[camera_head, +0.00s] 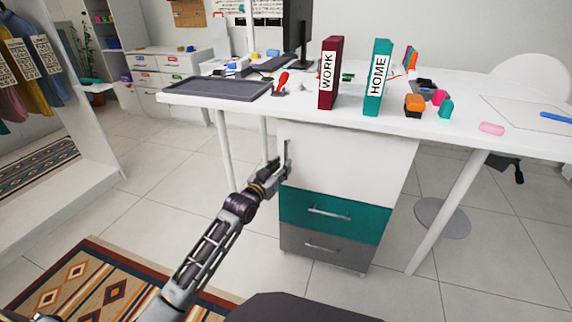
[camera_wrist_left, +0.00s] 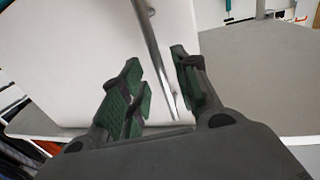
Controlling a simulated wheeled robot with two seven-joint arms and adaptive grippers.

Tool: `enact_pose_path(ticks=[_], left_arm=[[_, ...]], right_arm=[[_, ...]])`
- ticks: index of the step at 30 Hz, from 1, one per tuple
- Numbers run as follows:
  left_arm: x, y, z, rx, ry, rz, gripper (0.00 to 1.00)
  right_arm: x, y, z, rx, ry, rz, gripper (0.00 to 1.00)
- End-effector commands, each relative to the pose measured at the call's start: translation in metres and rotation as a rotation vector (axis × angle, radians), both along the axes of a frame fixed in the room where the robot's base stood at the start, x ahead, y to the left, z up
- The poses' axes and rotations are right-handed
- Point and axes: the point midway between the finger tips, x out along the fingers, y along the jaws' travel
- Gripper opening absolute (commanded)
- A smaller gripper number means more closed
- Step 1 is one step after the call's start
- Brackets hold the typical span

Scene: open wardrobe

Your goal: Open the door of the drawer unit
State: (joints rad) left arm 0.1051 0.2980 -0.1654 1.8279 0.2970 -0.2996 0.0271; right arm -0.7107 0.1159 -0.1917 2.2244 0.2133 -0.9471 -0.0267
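The drawer unit stands under the desk, with a white door (camera_head: 345,158) on top, a teal drawer (camera_head: 350,222) below it and a grey drawer (camera_head: 300,240) at the bottom. The door's upright metal handle (camera_head: 287,150) is near its left edge. My left gripper (camera_head: 279,168) is at this handle. In the left wrist view, the handle (camera_wrist_left: 152,45) runs down between the two green-padded fingers of my left gripper (camera_wrist_left: 162,88), which are apart. The white door (camera_wrist_left: 85,60) fills the left part of that view. My right gripper is not in view.
The desk (camera_head: 460,122) above carries a dark tray (camera_head: 215,89), a WORK binder (camera_head: 328,75), a HOME binder (camera_head: 377,78) and small items. A desk leg (camera_head: 445,210) stands right of the unit. A patterned rug (camera_head: 85,280) lies at lower left. The floor left of the unit is clear.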

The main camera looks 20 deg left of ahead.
Motion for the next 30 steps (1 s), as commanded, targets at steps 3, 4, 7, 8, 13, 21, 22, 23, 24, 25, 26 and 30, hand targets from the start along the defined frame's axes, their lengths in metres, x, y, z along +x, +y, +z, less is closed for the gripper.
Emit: enact_pose_path(ticks=[3,4,7,8,13,21,22,23,24,25,26,30], left_arm=[[0.009,-0.003,0.0,0.0,-0.001,-0.001,0.31],[0.012,-0.003,0.0,0.0,-0.001,-0.001,0.31],[0.019,-0.005,0.0,0.0,-0.001,0.0,0.31],[0.021,-0.005,0.0,0.0,-0.001,0.0,0.31],[0.03,-0.007,0.0,-0.001,-0.001,0.0,0.31],[0.035,-0.009,0.0,0.0,0.001,0.0,0.31],[0.036,-0.009,0.0,0.0,0.001,0.0,0.31],[0.036,-0.009,0.0,0.0,0.001,0.0,0.31],[0.036,-0.009,0.0,0.0,0.001,0.0,0.31],[0.035,-0.009,0.0,0.0,0.001,0.0,0.31],[0.035,-0.009,0.0,0.0,0.001,0.0,0.31],[0.035,-0.009,0.0,0.0,0.0,0.0,0.23]], right_arm=[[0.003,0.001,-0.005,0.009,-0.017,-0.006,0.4],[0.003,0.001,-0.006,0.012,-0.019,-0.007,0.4],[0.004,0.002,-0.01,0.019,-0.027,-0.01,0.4],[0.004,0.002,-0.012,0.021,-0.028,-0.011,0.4],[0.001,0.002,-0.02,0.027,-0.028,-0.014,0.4],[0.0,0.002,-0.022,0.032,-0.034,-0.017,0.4],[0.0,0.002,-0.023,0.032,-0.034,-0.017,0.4],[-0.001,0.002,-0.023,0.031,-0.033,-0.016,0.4],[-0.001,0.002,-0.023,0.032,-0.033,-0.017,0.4],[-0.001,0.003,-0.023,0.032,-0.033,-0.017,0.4],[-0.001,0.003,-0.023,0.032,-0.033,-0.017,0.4],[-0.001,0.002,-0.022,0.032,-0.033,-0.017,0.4]])
